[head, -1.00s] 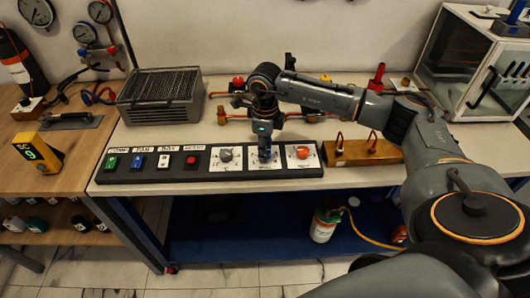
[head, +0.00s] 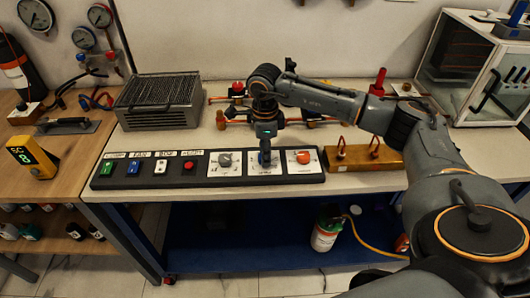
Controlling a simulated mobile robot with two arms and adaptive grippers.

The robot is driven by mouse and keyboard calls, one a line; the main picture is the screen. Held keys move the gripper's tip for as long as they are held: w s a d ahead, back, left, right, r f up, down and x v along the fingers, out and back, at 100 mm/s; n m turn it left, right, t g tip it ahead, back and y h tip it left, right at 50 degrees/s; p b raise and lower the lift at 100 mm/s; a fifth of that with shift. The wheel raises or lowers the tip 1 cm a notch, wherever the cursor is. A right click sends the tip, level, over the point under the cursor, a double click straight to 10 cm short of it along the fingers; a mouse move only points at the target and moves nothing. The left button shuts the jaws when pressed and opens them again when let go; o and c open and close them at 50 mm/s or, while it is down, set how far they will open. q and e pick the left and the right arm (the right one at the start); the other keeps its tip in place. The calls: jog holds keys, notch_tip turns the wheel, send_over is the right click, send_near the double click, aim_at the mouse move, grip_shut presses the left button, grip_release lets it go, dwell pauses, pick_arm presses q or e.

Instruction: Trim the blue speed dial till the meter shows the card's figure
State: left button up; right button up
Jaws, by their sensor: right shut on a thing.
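The black control panel (head: 240,180) lies along the bench's front edge. My right gripper (head: 264,157) points down at its middle white dial plate (head: 266,170) and is shut on the blue speed dial (head: 264,155), which it mostly hides. A grey dial (head: 225,159) is on the plate to the left, and an orange dial (head: 303,157) on the plate to the right. The yellow meter (head: 33,160) stands on the wooden table at the left, with "SC" above a green figure that looks like 8. I cannot make out the card. My left gripper is not in view.
Green, blue, white and red switches (head: 147,165) fill the panel's left part. A wire-topped grey box (head: 158,98) stands behind it. A wooden block with copper loops (head: 362,155) sits just right of the panel. A glass-fronted cabinet (head: 480,70) is at the back right.

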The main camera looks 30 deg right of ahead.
jog(key=o, duration=1.2)
jog(key=shift+c, duration=0.2)
jog(key=shift+r, duration=0.15)
notch_tip(320, 180, up, 12)
